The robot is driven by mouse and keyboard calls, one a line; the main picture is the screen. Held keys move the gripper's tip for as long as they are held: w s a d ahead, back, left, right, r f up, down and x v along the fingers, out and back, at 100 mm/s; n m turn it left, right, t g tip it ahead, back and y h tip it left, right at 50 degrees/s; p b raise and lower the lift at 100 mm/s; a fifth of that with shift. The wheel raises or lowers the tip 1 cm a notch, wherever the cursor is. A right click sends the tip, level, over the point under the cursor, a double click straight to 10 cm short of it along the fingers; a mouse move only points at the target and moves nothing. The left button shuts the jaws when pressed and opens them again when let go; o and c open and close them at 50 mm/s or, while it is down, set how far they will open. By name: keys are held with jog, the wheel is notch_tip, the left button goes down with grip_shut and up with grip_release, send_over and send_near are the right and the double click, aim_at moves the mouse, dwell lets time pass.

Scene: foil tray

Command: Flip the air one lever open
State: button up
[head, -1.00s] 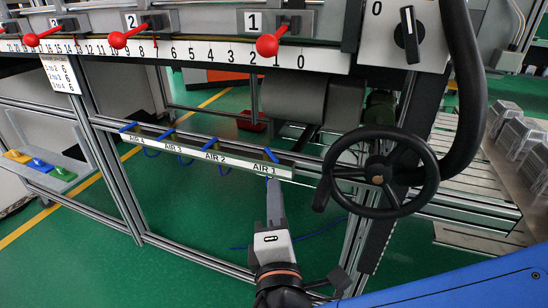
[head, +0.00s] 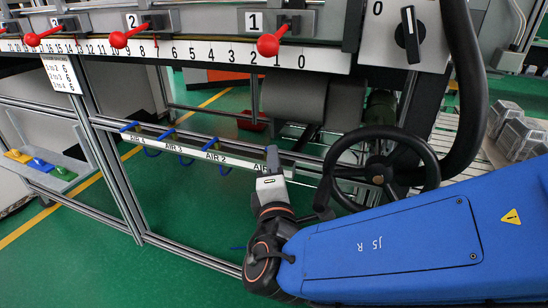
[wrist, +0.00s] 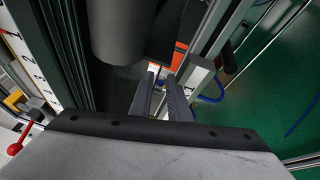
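The air one lever is a small blue handle on the white AIR label rail (head: 208,154) in the head view. My gripper (head: 272,156) is at that lever and covers most of it and the AIR 1 label. In the wrist view, my gripper's two dark fingers (wrist: 162,80) reach toward the rail with a narrow gap between them. The lever is small and mostly hidden around the fingertips, and I cannot tell whether they touch it. A blue hose (wrist: 212,97) shows just right of the fingers.
Blue levers for AIR 2, AIR 3 and AIR 4 sit left along the rail. A black handwheel (head: 380,178) stands close right of my gripper. Red-knobbed levers, one being lever 1 (head: 268,45), line the machine above. Green floor (head: 200,230) lies open below.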

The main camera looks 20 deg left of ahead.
jog(key=shift+w+a, duration=0.25)
jog(key=shift+w, duration=0.4)
grip_shut()
jog(key=shift+s+a+h, duration=0.1)
jog(key=shift+h, duration=0.2)
jog(key=shift+s+a+m+g+h, duration=0.15)
jog(key=shift+a+m+h, duration=0.3)
jog(key=shift+m+h, duration=1.4)
jog(key=shift+s+a+m+g+h, duration=0.15)
jog(key=shift+a+m+h, duration=0.65)
jog(key=shift+h, duration=1.8)
jog(key=shift+s+a+m+g+h, duration=0.1)
jog(key=shift+a+m+g+h, duration=0.1)
jog(key=shift+m+h, duration=1.8)
jog(key=shift+h, duration=0.45)
